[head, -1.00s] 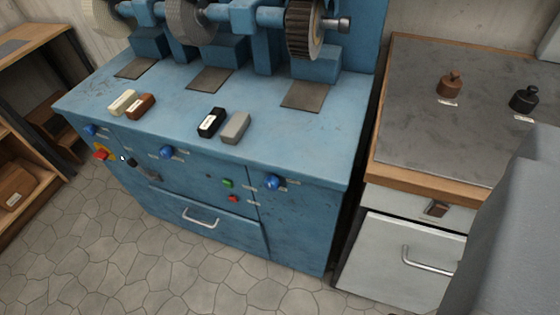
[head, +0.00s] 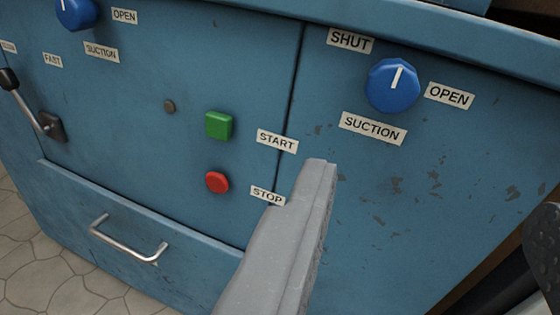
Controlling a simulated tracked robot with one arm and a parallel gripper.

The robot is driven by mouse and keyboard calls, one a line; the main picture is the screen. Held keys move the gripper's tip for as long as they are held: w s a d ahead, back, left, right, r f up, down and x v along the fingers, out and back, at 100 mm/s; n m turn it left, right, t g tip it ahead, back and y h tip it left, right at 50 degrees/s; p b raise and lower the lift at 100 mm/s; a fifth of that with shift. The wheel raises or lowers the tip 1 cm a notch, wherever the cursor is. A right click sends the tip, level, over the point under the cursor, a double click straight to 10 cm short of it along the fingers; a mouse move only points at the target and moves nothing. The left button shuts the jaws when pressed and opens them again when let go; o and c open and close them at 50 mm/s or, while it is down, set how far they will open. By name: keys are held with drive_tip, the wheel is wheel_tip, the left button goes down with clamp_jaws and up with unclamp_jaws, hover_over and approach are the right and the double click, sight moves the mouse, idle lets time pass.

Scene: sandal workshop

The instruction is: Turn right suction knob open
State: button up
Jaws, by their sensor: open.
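The right suction knob (head: 392,85) is a blue dial on the blue cabinet front, upper right in the head view. Its white pointer line points up and slightly right, between the SHUT label (head: 350,40) at upper left and the OPEN label (head: 449,95) at right. A SUCTION label (head: 372,129) sits below it. My gripper (head: 318,180) shows as a long grey finger rising from the bottom, its tip below and left of the knob and apart from it in the picture. It is open and holds nothing visible. I cannot clearly make out the other finger.
A green START button (head: 218,125) and a red STOP button (head: 217,182) lie left of my finger. A second blue knob (head: 76,13), a lever (head: 30,108) and a drawer handle (head: 128,242) are farther left. Dark shapes fill the lower right corner.

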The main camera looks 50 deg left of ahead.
sight(392, 94)
drive_tip(key=b+x, duration=0.1)
drive_tip(key=x, duration=0.3)
drive_tip(key=b+x, duration=0.1)
drive_tip(key=x, duration=0.4)
drive_tip(key=f+b+x, duration=0.1)
drive_tip(key=x, duration=0.3)
drive_tip(key=shift+a, duration=0.4)
drive_tip(key=shift+r, duration=0.1)
drive_tip(key=c, duration=1)
